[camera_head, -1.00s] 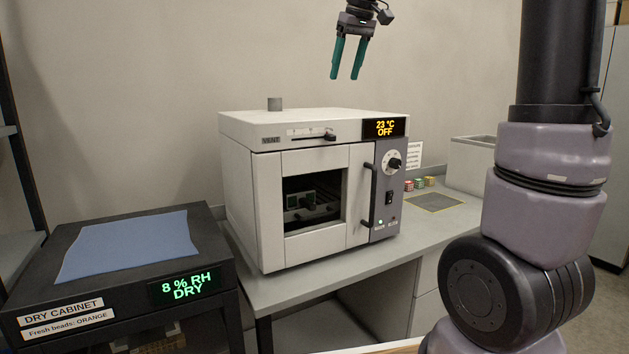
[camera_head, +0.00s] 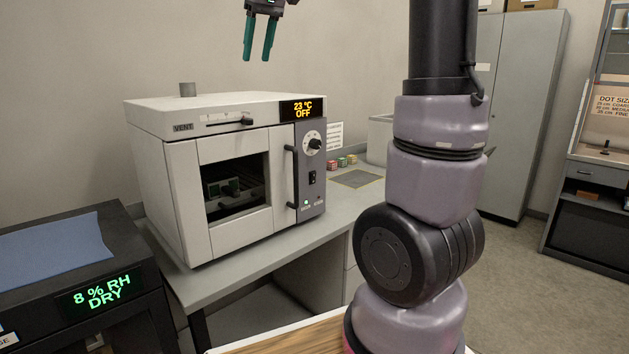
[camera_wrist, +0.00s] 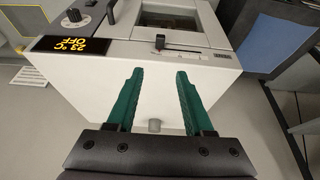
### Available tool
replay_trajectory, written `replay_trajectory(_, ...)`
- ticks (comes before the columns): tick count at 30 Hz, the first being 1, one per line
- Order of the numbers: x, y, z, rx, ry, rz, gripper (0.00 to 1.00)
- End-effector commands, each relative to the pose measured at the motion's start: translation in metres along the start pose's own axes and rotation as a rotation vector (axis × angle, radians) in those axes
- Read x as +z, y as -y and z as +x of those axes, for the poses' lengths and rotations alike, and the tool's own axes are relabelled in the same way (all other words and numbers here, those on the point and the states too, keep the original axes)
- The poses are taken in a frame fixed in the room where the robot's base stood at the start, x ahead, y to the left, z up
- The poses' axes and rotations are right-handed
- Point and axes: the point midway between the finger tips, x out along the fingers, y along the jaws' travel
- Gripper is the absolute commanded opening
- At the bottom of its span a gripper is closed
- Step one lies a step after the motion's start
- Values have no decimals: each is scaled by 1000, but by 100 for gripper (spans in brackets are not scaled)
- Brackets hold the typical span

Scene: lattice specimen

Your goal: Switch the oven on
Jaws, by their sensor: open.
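The oven (camera_head: 180,165) is a white box on the grey bench, its door shut, with a dark window showing something inside. Its display (camera_head: 302,109) reads 23 °C OFF. Below the display on the grey panel are a round dial (camera_head: 314,143), a black rocker switch (camera_head: 312,178) and small lights at the bottom, one lit green. My gripper (camera_head: 258,58) is open and empty, its two green fingers pointing down above the oven. In the wrist view my gripper (camera_wrist: 158,75) is over the oven's top (camera_wrist: 150,85), with the display and dial at upper left.
The dry cabinet (camera_head: 140,325) with a blue cloth (camera_head: 50,250) stands at lower left. A vertical door handle (camera_head: 291,178) sticks out beside the panel. Small coloured stacks (camera_head: 342,162) and a grey bin (camera_head: 380,138) are on the bench to the right. A chimney stub (camera_head: 187,89) rises from the oven's top.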

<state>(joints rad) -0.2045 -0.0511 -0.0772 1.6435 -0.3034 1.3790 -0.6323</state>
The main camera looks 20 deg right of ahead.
Motion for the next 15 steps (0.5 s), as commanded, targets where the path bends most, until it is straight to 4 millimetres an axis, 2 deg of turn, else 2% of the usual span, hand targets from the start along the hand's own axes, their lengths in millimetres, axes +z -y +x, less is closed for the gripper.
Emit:
replay_trajectory(1, 1, 0, 3, -5, 6, 1, 28)
replay_trajectory(3, 5, -2, 14, -25, 31, 6, 1)
replay_trajectory(5, 10, -4, 32, -63, 68, 13, 0)
replay_trajectory(8, 28, -9, 76, -178, 155, 39, 0)
replay_trajectory(12, 62, -17, 146, -436, 257, 117, 0)
replay_trajectory(15, 84, -23, 186, -642, 265, 204, 0)
